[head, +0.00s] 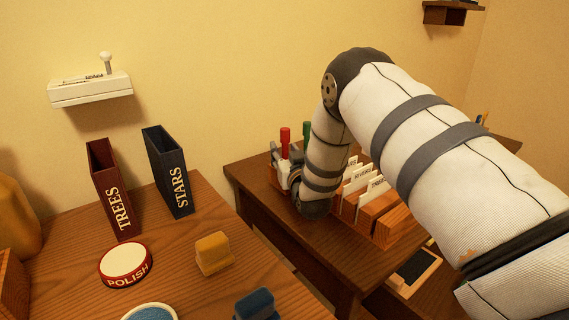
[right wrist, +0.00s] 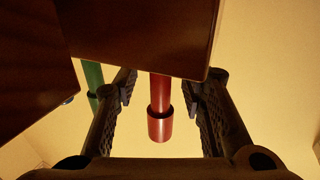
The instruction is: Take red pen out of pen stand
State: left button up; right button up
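The red pen (head: 285,137) stands upright in the wooden pen stand (head: 273,178) on the darker desk, beside a green pen (head: 306,130). My right gripper (head: 284,163) is at the stand, partly hidden by its own arm in the head view. In the right wrist view the red pen (right wrist: 160,112) lies between the two open fingers (right wrist: 160,95), with a gap on each side. The green pen (right wrist: 93,78) is outside the fingers, behind the left one. My left gripper is out of view.
A wooden card holder (head: 378,215) with white cards stands close to the right of my gripper. The nearer table holds a TREES box (head: 110,190), a STARS box (head: 168,170), a POLISH tin (head: 126,264) and a yellow block (head: 213,253). A white wall shelf (head: 90,90) hangs behind.

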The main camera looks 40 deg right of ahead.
grip_shut()
jog(key=shift+r, duration=0.1)
